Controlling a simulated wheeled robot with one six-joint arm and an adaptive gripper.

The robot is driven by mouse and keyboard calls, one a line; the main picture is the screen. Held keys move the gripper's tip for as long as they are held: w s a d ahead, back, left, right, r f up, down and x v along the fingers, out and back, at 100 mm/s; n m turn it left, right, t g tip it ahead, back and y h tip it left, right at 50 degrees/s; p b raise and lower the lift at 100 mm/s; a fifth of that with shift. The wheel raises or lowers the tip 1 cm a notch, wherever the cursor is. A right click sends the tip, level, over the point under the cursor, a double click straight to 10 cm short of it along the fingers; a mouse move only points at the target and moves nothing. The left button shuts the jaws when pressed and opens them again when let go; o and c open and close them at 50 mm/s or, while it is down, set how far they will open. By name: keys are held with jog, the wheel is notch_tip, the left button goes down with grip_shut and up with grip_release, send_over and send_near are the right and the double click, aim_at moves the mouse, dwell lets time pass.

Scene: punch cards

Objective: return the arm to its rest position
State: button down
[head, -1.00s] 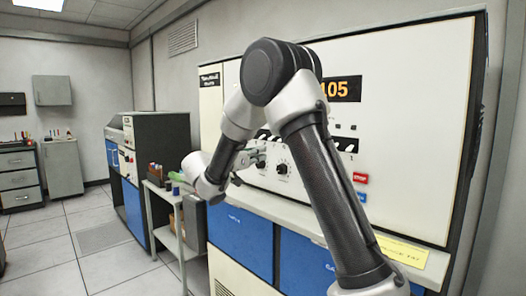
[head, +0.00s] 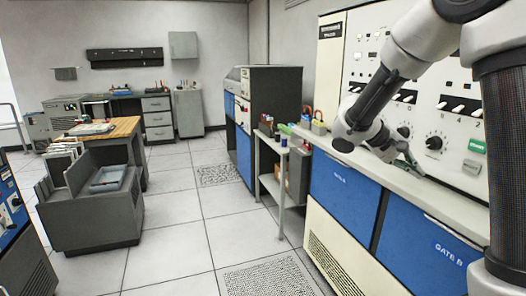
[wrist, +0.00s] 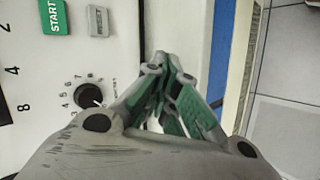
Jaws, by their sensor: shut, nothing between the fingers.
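My arm reaches in from the right of the head view and bends down toward the control panel (head: 448,95). My gripper (head: 412,165) is close to the panel's lower face, just above the pale ledge. In the wrist view my gripper (wrist: 160,62) is shut and empty, its green-padded fingers together. A black dial (wrist: 88,95) and a green START button (wrist: 53,15) show to the left of the fingers there. I cannot tell whether the gripper touches the panel or ledge.
Blue cabinet doors (head: 345,195) are below the ledge. A grey side table (head: 270,145) with small coloured items stands left of the console. A grey cart (head: 95,215) and a wooden-topped desk (head: 120,128) are at left. The tiled floor (head: 175,245) between is clear.

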jog(key=s+a+r+t+y, duration=0.1)
jog(key=s+a+y, duration=0.1)
jog(key=s, duration=0.6)
jog(key=s+a+r+t+y, duration=0.1)
jog(key=s+t+y, duration=0.1)
jog(key=s+y, duration=0.3)
jog(key=s+a+r+n+t+y, duration=0.1)
jog(key=s+a+r+t+y, duration=0.1)
jog(key=s, duration=0.8)
jog(key=shift+s+a+y, duration=0.35)
jog(key=shift+s+y, duration=0.05)
jog(key=shift+y, duration=0.3)
